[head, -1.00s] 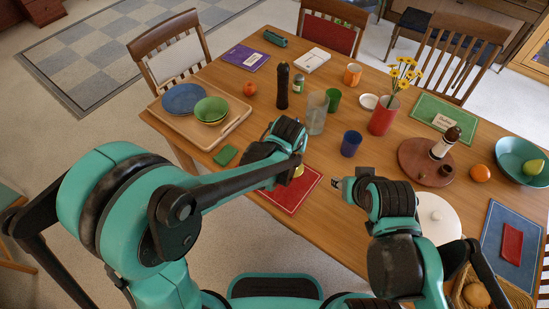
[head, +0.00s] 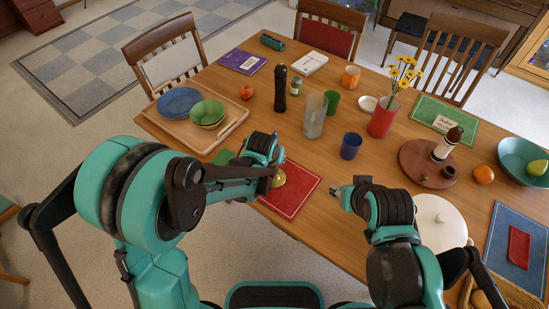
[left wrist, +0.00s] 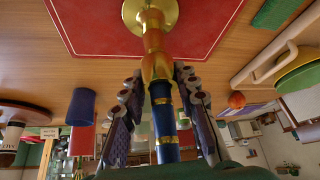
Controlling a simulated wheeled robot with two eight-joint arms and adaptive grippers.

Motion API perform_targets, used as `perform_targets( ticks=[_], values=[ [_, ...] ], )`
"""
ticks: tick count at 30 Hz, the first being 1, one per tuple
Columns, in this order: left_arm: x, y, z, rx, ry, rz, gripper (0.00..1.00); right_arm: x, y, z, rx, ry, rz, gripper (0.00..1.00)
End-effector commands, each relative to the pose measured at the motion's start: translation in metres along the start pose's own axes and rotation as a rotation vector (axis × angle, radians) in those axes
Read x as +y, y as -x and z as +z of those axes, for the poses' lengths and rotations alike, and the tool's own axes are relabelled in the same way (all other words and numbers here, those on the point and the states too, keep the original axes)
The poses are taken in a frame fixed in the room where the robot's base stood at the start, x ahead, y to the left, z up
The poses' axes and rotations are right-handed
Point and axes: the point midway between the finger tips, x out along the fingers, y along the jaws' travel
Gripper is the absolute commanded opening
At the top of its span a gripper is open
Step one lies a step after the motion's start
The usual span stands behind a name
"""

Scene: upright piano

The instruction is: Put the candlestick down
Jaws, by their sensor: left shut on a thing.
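My left gripper (head: 266,160) is shut on the candlestick, which has a blue shaft with gold bands (left wrist: 163,118) and a round gold foot. The gripper's two fingers flank the shaft in the left wrist view. The gold foot (head: 278,179) shows beside the gripper in the head view, over the left part of the red mat (head: 298,196). The mat also lies behind the foot in the left wrist view (left wrist: 90,25). I cannot tell whether the foot touches it. My right gripper (head: 338,191) hangs right of the mat; its fingers are too small to read.
A blue cup (head: 351,146) and a clear glass (head: 314,117) stand beyond the mat. A wooden tray (head: 236,122) with a blue plate and bowls is at the left. A white round lid (head: 440,218) lies at the right. The rest of the red mat looks bare.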

Motion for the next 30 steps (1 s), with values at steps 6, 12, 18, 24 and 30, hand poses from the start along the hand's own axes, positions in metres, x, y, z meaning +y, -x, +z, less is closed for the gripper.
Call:
perform_targets(
  ticks=[6,12,18,24,30],
  values=[
    [0.000,-0.002,0.001,0.000,0.000,0.000,0.51,0.000,-0.002,0.001,0.000,0.000,0.000,0.39],
    [0.000,-0.002,0.001,0.000,0.000,0.000,0.51,0.000,-0.002,0.001,0.000,0.000,0.000,0.39],
    [0.000,0.010,-0.001,0.000,0.000,0.000,0.51,0.000,0.004,-0.003,0.000,0.000,0.000,0.39],
    [0.000,0.054,-0.002,0.000,-0.001,0.000,0.51,0.000,0.018,-0.013,0.000,0.000,0.000,0.39],
    [0.000,0.095,-0.002,0.000,-0.001,0.000,0.51,0.000,0.030,-0.021,0.000,0.000,0.000,0.39]
  ],
)
